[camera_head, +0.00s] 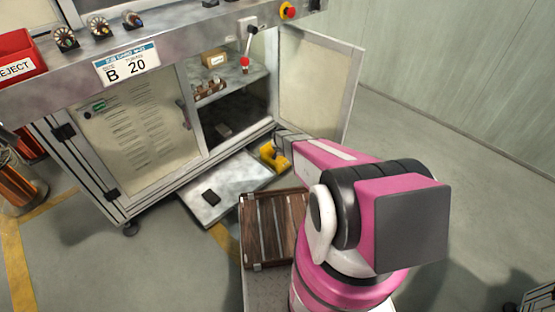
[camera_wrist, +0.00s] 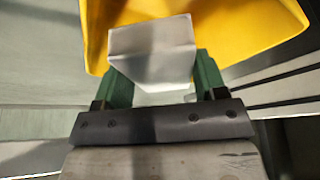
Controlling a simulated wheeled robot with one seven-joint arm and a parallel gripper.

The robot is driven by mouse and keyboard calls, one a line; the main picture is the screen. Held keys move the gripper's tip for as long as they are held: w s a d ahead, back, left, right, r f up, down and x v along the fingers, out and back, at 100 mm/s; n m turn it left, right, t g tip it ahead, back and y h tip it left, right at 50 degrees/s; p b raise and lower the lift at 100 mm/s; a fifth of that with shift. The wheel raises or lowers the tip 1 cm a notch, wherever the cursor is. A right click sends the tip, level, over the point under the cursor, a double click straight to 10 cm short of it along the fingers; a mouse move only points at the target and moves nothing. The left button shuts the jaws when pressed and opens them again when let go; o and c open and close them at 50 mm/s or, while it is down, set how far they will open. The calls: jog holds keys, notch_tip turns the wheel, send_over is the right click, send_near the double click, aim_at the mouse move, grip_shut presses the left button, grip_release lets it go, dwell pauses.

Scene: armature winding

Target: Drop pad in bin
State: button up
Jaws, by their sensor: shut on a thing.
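The pad, a pale grey block (camera_wrist: 152,48), is in the wrist view between the two green fingers of my gripper (camera_wrist: 160,80). My gripper is shut on it. The yellow bin (camera_wrist: 245,25) fills the upper part of the wrist view, behind and around the pad. The pad appears over or just in front of the bin's opening; its exact height above it cannot be told. In the head view the yellow bin (camera_head: 272,156) stands by the cabinet's lower edge, partly hidden by my arm. The pad is not discernible there.
An open cabinet (camera_head: 225,100) with shelves stands behind, its door (camera_head: 318,75) swung out right. A brown wooden case (camera_head: 272,230) lies beside my arm. A red reject box (camera_head: 18,55) sits on the bench.

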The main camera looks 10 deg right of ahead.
jog(key=o, duration=0.9)
jog(key=shift+r, duration=0.1)
jog(key=v, duration=1)
jog(key=shift+s+r, duration=0.15)
jog(key=shift+r, duration=0.15)
